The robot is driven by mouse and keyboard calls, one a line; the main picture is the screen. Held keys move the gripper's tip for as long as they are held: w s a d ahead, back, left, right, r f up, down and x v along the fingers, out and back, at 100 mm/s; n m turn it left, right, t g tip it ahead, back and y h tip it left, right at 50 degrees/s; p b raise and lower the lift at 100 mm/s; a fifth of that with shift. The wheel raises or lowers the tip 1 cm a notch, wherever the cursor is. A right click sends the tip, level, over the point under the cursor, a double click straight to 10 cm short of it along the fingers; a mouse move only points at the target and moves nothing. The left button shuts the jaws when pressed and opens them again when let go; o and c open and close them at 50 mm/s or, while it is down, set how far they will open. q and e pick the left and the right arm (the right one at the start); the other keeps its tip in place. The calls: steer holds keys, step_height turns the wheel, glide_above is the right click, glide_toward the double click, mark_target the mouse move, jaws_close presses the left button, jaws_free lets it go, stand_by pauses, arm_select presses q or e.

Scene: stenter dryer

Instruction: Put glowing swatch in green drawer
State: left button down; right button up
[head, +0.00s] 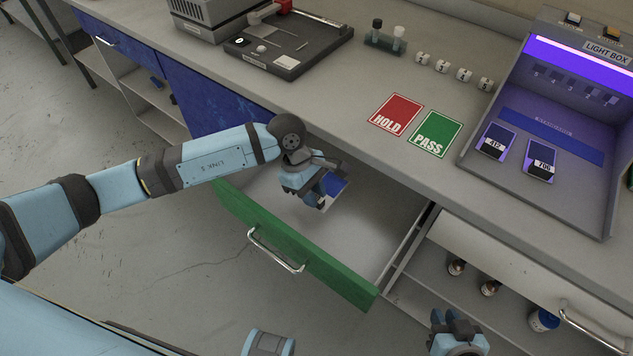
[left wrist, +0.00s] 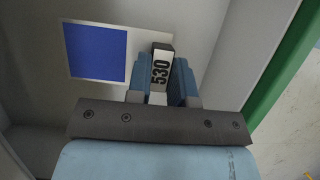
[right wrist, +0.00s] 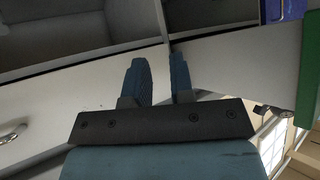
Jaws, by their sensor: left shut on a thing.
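The green drawer (head: 330,268) is pulled open below the counter, with a pale, otherwise empty floor. My left gripper (head: 322,197) is inside the drawer opening, shut on the label block of a swatch. The swatch (head: 334,186) is a blue cloth patch on a white card; in the left wrist view the swatch (left wrist: 95,53) shows its block marked 530 between the fingers. I cannot tell whether the card touches the drawer floor. No glow shows on it here. My right gripper (head: 452,320) is low at the right, its fingers (right wrist: 160,80) apart and empty.
The light box (head: 560,180) glows violet and holds two dark swatches (head: 498,142) with labels. Red HOLD (head: 396,114) and green PASS (head: 435,133) cards lie on the counter. An open compartment with several bottles (head: 490,287) is right of the drawer.

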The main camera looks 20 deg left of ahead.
arm_select(q)
steer(key=shift+s+r, duration=0.1)
steer(key=shift+s, duration=0.1)
steer(key=shift+b, duration=0.35)
steer(key=shift+f+b, duration=0.75)
steer(key=shift+f, duration=0.15)
step_height(320, 180, down, 5)
steer(key=b, duration=0.4)
arm_select(e)
steer(key=shift+a+f+n+t+y, duration=0.15)
steer(key=shift+a+f, duration=0.05)
steer(key=shift+f, duration=0.3)
steer(key=shift+a+f+n+t+y, duration=0.15)
steer(key=shift+f, duration=0.35)
steer(key=shift+f, duration=0.1)
arm_select(q)
steer(key=c, duration=0.9)
jaws_free()
steer(key=shift+c, duration=0.2)
steer(key=shift+r, duration=0.1)
